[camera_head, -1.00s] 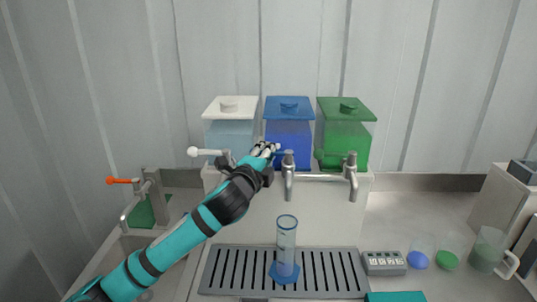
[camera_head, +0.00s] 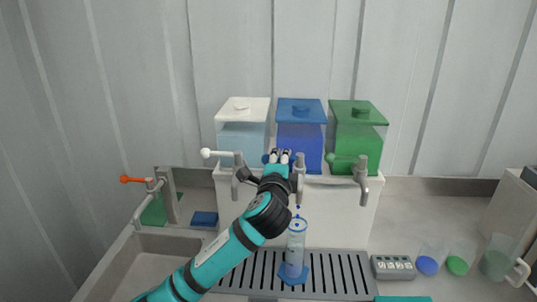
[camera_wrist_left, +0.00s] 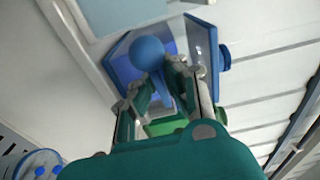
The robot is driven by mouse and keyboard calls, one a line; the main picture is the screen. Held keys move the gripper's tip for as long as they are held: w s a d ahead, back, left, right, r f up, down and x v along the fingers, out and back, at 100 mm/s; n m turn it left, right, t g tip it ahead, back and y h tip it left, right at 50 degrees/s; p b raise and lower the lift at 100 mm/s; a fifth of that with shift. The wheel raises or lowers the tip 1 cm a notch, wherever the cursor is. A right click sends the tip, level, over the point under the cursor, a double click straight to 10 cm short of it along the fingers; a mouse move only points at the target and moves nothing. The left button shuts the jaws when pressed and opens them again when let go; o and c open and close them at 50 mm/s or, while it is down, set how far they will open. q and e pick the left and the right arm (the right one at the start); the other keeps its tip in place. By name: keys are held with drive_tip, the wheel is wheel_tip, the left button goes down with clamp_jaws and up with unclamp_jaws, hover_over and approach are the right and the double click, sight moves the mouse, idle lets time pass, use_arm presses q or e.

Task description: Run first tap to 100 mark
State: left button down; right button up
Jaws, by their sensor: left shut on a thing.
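The blue tank (camera_head: 313,150) stands between the white-lidded and green tanks. My left gripper (camera_head: 281,156) is at its tap (camera_head: 300,172), shut on the blue tap lever, whose ball end (camera_wrist_left: 147,53) shows by the fingers in the left wrist view. The fingers mostly hide the lever in the head view. Blue drops fall below the spout into the measuring cylinder (camera_head: 296,242), which stands upright on the drip grate. Blue shows low in the cylinder; its marks are too small to read. My right gripper is not in view.
The white-lidded tank (camera_head: 242,135) has a white lever (camera_head: 208,153); the green tank (camera_head: 358,140) stands right. A small counter box (camera_head: 392,266), cups (camera_head: 428,260) and a mug (camera_head: 498,258) stand right of the grate (camera_head: 345,275). A sink tap (camera_head: 148,200) stands left.

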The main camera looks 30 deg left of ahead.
use_arm(q)
drive_tip(key=shift+s+d+f+n+g+y, duration=0.15)
drive_tip(key=shift+n+g+y, duration=0.2)
drive_tip(key=shift+y, duration=0.2)
drive_tip(key=shift+s+d+f+n+g+y, duration=0.15)
drive_tip(key=shift+n+g+y, duration=0.1)
drive_tip(key=shift+n+y, duration=0.25)
drive_tip(key=shift+r, duration=0.1)
drive_tip(key=c, duration=1.4)
unclamp_jaws()
drive_tip(key=shift+r, duration=0.1)
drive_tip(key=v, duration=1.2)
